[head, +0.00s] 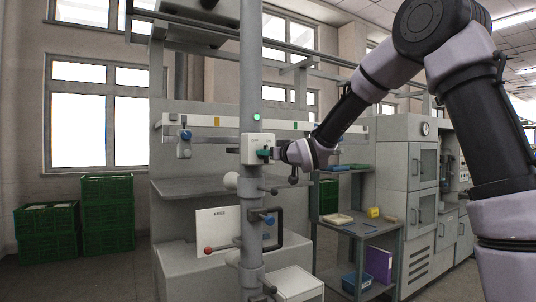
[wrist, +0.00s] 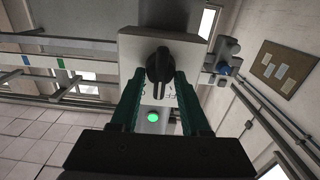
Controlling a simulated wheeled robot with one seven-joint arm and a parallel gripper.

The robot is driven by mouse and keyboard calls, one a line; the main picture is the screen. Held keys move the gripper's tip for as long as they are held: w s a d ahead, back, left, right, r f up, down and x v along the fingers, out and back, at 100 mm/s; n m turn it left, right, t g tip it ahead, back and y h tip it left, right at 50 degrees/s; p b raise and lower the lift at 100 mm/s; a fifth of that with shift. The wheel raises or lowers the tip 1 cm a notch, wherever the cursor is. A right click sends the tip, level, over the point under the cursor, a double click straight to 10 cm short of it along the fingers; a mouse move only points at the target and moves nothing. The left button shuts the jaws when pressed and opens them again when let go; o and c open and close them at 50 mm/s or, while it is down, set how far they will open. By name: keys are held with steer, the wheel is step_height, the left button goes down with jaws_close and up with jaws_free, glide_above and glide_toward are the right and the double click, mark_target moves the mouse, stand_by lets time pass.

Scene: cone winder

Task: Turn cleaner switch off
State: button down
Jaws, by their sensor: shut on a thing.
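The cleaner switch is a black rotary knob (wrist: 159,68) on a white plate (wrist: 190,50), seen large in the wrist view. A green lamp (wrist: 153,117) glows on the same unit. In the head view the white switch box (head: 250,146) sits on the grey vertical post, with the green lamp (head: 256,117) lit above it. My gripper (wrist: 160,80) has its green fingers on either side of the knob and is shut on it. In the head view my gripper (head: 268,154) reaches the box from the right. The plate's lettering is partly hidden by the fingers.
The grey post (head: 250,60) carries a black handle (head: 280,228) and other fittings below the box. A white panel with a red knob (head: 208,250) stands lower left. Green crates (head: 107,215) are at left; a shelf cart (head: 355,228) is at right.

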steer(key=n, duration=0.5)
steer(key=shift+s+a, duration=0.1)
steer(key=shift+a, duration=0.05)
steer(key=shift+n, duration=0.4)
steer(key=shift+c, duration=1.9)
jaws_free()
steer(key=shift+s, duration=0.1)
steer(key=v, duration=1)
steer(key=shift+s+d, duration=0.25)
steer(key=shift+d, duration=0.05)
